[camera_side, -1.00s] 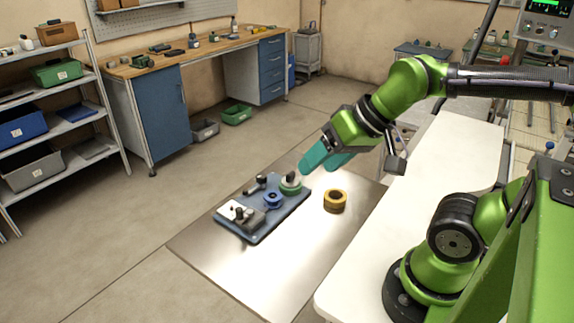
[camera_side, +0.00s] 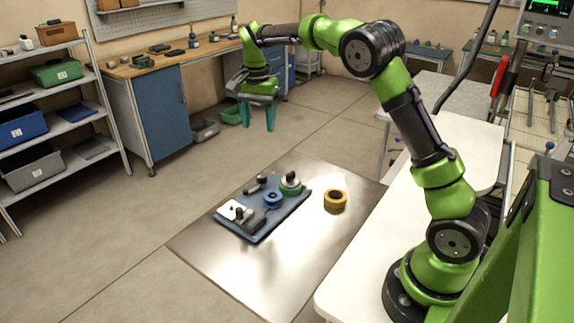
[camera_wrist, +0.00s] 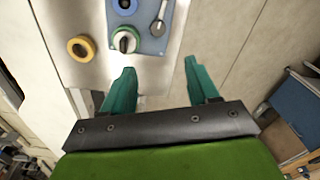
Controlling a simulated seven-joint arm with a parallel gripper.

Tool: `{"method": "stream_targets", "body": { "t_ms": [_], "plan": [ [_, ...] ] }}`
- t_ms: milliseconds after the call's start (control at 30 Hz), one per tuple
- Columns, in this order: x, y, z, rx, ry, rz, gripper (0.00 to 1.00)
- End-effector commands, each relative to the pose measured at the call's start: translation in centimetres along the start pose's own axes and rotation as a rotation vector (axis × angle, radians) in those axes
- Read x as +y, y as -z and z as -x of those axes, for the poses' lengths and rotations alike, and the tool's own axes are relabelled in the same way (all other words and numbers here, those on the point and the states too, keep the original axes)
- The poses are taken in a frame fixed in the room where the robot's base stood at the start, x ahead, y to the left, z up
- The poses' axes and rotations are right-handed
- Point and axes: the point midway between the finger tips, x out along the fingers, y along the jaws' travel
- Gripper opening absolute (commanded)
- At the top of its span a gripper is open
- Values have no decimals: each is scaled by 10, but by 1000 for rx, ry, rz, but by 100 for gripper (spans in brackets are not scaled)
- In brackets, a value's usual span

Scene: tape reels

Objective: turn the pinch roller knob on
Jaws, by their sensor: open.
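A blue board (camera_side: 262,230) lies on a metal sheet, with the parts of a tape device on it. A white and green reel (camera_side: 291,187) with a dark knob on top sits at its far right end; it shows in the wrist view (camera_wrist: 125,41). A blue spool (camera_side: 273,200) and a grey lever-like part (camera_side: 255,186) sit nearby. A grey block (camera_side: 250,218) with a small black upright knob (camera_side: 239,213) is at the near left end. I cannot tell which knob is the pinch roller's. My gripper (camera_side: 257,120) is open and empty, fingers down, high above and beyond the board.
A yellow tape roll (camera_side: 335,201) lies on the metal sheet (camera_side: 262,275), right of the board. A white table (camera_side: 350,270) stands at the right. A workbench (camera_side: 190,57) and shelves (camera_side: 70,115) are farther back. The air between gripper and board is clear.

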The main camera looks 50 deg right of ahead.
Motion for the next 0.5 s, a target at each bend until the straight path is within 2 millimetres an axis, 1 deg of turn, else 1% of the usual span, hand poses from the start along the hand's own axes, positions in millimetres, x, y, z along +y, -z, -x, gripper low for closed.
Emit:
{"method": "stream_targets", "body": {
  "t_ms": [33,67,167,233,367,500],
  "plan": [
    [-2,0,10,0,6,-37,59],
    [0,-2,10,-6,0,-55,59],
    [2,-4,3,-18,-11,-82,59],
    [2,-5,-4,-19,-11,-81,59],
    [3,-6,-28,-20,-12,-79,59],
    [3,-6,-59,-20,-12,-77,59]
  ]
}}
